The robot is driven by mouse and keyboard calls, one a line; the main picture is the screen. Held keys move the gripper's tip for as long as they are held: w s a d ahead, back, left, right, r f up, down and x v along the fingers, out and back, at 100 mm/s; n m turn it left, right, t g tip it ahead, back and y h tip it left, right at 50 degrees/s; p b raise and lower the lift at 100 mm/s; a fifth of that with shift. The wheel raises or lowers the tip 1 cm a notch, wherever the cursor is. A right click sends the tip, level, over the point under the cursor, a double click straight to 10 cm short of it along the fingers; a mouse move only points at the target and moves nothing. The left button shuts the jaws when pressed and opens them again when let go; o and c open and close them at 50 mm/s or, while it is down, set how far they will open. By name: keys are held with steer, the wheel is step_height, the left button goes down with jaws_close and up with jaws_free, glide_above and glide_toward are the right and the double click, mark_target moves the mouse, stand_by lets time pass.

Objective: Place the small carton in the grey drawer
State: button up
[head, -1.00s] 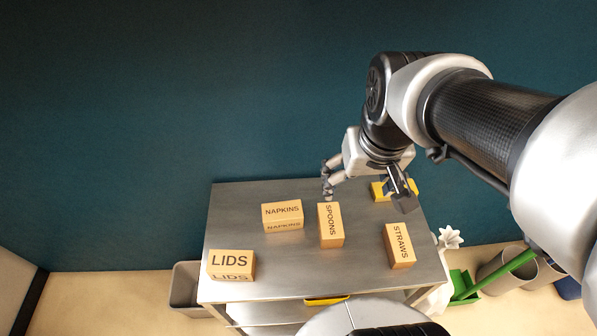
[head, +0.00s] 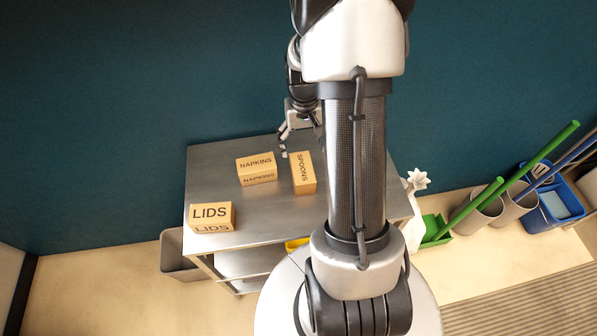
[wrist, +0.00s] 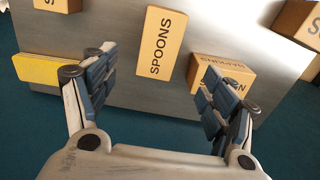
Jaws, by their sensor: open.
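Several light brown cartons stand on the metal cart top (head: 225,158). The SPOONS carton (head: 303,173) is in the middle, beside the NAPKINS carton (head: 256,168); the LIDS carton (head: 212,217) is at the front left. I cannot tell which one is the small carton. My gripper (head: 299,142) is open and empty over the back edge of the cart. In the wrist view, the SPOONS carton (wrist: 159,44) lies ahead between my open fingers (wrist: 160,62), apart from them. The right finger partly covers the NAPKINS carton (wrist: 222,70). I cannot make out a grey drawer.
A yellow block (wrist: 38,70) is at the left in the wrist view. A grey bin (head: 178,255) stands left of the cart. Green-handled tools and a blue bin (head: 553,205) are at the right. A teal wall (head: 120,110) rises behind the cart.

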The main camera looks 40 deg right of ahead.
mark_target(302, 167)
steer(key=f+b, duration=0.3)
steer(key=f, duration=0.9)
steer(key=shift+w+f, duration=0.15)
steer(key=shift+w, duration=0.05)
steer(key=shift+c, duration=0.4)
steer(key=c, duration=1.3)
step_height(302, 167, up, 20)
steer(key=p, duration=0.4)
steer(key=shift+p, duration=0.4)
